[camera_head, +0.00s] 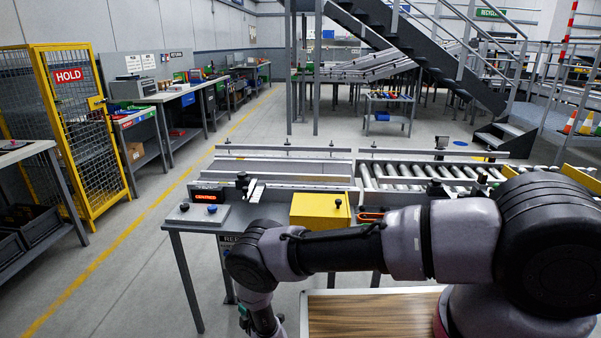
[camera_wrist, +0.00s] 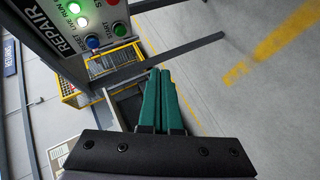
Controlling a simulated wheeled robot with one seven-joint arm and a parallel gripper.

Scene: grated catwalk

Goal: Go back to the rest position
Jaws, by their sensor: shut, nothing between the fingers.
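My gripper (camera_wrist: 161,97) shows in the wrist view with its two green fingers together, shut and empty. In the head view my arm reaches left across the picture and bends down in front of the grey table. The hand is at the bottom edge, mostly cut off, with a bit of green showing beside the wrist. The fingers point over the floor beside a panel marked REPAIR (camera_wrist: 68,52) and touch nothing that I can see.
A grey table (camera_head: 193,222) with a red-lit display (camera_head: 206,196) and a yellow box (camera_head: 320,210) stands just beyond my arm. Roller conveyors (camera_head: 420,175) lie behind it. A yellow mesh cage (camera_head: 85,135) marked HOLD stands left. The floor (camera_head: 130,285) between is clear.

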